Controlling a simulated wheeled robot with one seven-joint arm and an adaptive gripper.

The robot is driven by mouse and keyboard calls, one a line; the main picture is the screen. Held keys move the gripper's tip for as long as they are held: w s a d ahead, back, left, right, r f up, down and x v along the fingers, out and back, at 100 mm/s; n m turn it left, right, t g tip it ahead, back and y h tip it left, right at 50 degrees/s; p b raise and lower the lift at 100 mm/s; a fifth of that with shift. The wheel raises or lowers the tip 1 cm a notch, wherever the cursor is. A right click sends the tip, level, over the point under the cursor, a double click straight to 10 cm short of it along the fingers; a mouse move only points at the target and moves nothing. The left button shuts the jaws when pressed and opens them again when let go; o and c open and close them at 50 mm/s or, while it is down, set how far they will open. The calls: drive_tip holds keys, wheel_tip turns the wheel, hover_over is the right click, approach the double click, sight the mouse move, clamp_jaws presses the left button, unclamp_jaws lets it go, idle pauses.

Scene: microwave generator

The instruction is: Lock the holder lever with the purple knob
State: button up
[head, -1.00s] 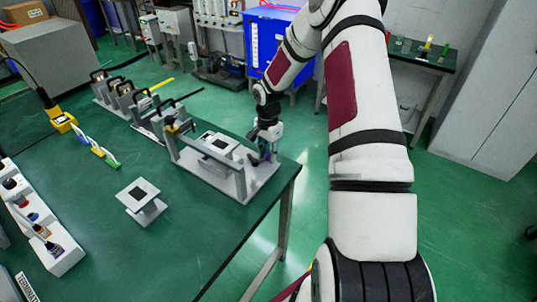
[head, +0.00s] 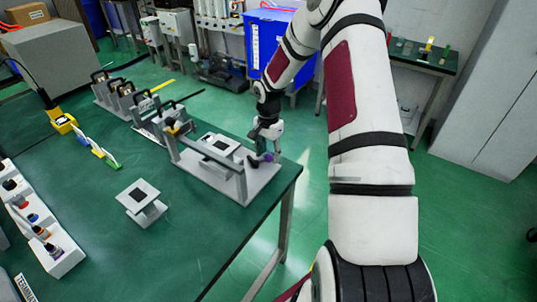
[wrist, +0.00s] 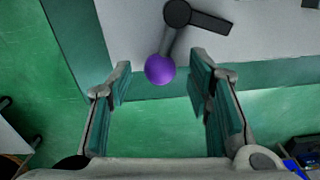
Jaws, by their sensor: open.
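The grey holder (head: 203,178) stands at the right corner of the green table. Its lever with the purple knob (head: 266,157) is at the holder's right end. In the wrist view the purple knob (wrist: 160,69) sits on the end of a short grey lever (wrist: 172,42), which runs up to a dark round pivot (wrist: 177,12). My gripper (head: 265,147) is over that right end. In the wrist view my open gripper (wrist: 158,80) has a finger on each side of the knob, with visible gaps; contact is not seen.
A small white stand (head: 142,199) is on the table left of the holder. More fixtures with black handles (head: 118,90) stand farther back. A row of control boxes (head: 62,258) lies at the left. The table's right edge is close to the holder.

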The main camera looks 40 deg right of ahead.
sight(269, 155)
wheel_tip(269, 155, up, 11)
idle(0.4)
drive_tip(key=shift+c, duration=0.2)
